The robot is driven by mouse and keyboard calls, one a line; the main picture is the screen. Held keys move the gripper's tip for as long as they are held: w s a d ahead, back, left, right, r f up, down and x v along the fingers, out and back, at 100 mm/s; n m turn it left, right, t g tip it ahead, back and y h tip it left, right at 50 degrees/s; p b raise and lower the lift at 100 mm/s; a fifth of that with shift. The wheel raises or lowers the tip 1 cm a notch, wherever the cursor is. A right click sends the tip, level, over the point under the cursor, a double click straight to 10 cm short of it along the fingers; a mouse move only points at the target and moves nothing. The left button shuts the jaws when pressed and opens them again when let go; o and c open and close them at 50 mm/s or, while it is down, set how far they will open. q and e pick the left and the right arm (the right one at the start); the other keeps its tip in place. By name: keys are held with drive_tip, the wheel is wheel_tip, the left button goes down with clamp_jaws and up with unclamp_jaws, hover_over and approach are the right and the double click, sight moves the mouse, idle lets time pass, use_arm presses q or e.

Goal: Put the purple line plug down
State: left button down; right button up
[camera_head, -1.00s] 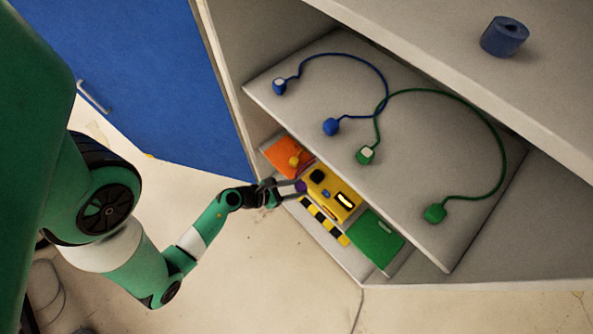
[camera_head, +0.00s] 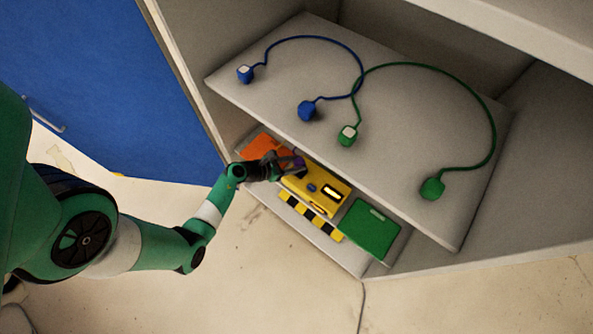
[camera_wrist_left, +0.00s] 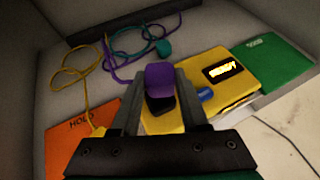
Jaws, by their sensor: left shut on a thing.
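My left gripper (camera_head: 292,164) reaches under the upper shelf, over the yellow box (camera_head: 325,193). It is shut on the purple line plug (camera_head: 300,163), which shows between the fingertips in the left wrist view (camera_wrist_left: 160,76). A dark part shows just below the plug (camera_wrist_left: 160,104); I cannot tell whether the plug touches it. The yellow box has a lit display (camera_wrist_left: 222,71) and a blue piece (camera_wrist_left: 206,94) on it. The orange HOLD pad (camera_wrist_left: 80,140) is to the left and the green pad (camera_wrist_left: 270,62) to the right. My right gripper is not in view.
The upper shelf (camera_head: 400,175) overhangs the boxes and holds blue and green corded plugs. Purple, teal and yellow cords (camera_wrist_left: 70,70) lie behind the box, with a teal plug (camera_wrist_left: 163,48). A blue door (camera_head: 110,80) stands open at left. A striped strip (camera_head: 310,217) edges the front.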

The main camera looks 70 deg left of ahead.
use_arm(q)
drive_tip(key=f+b, duration=0.3)
drive_tip(key=shift+w+a+f, duration=0.3)
drive_tip(key=shift+a+f, duration=0.05)
drive_tip(key=shift+a, duration=0.05)
drive_tip(key=shift+f+b, duration=0.3)
drive_tip(key=shift+b, duration=0.15)
drive_tip(key=shift+d+r, duration=0.1)
drive_tip(key=shift+r, duration=0.1)
drive_tip(key=shift+f, duration=0.3)
drive_tip(key=shift+c, duration=2.1)
unclamp_jaws()
